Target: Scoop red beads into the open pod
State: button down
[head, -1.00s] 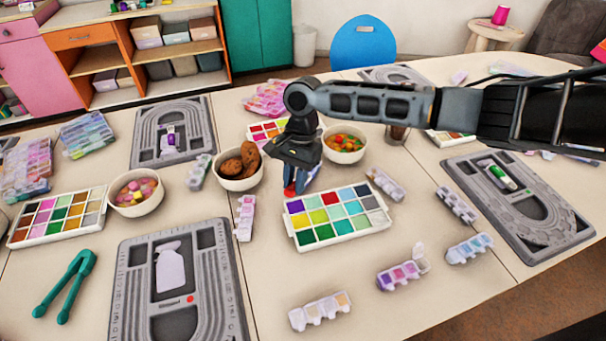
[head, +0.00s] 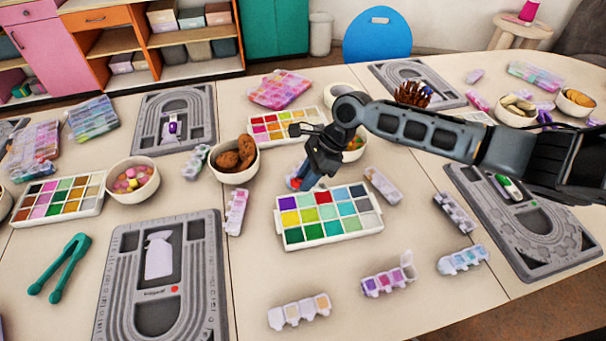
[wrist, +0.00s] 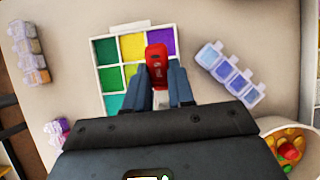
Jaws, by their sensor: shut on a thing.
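My gripper (head: 299,181) is shut on a small red tool (wrist: 157,62), which looks like a scoop. It is at the far left corner of a white bead tray (head: 333,238) with coloured compartments. In the wrist view the tool's red end shows between the fingers, over the tray's purple and yellow side; I cannot tell its height. Whether the tool holds beads cannot be seen.
A bowl with brown lumps (head: 234,160) stands left of my gripper. A bowl of orange and green pieces (head: 354,148) is partly hidden behind my arm. Other pod strips (head: 298,311) lie around the tray. A grey bead board (head: 205,300) lies left.

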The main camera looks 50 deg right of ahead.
jog(key=shift+s+d+f+t+y+b, duration=0.2)
jog(key=shift+d+f+t+y+b, duration=0.1)
jog(key=shift+f+y, duration=0.15)
jog(key=shift+s+d+f+t+y+b, duration=0.2)
jog(key=shift+f+t+y, duration=0.15)
jog(key=shift+f, duration=0.1)
jog(key=shift+s+d+f+b, duration=0.1)
jog(key=shift+d+f+b, duration=0.1)
jog(key=shift+f, duration=0.35)
jog(key=shift+s+d+f+b, duration=0.1)
jog(key=shift+f+b, duration=0.05)
jog(key=shift+f, duration=0.4)
jog(key=shift+a, duration=0.1)
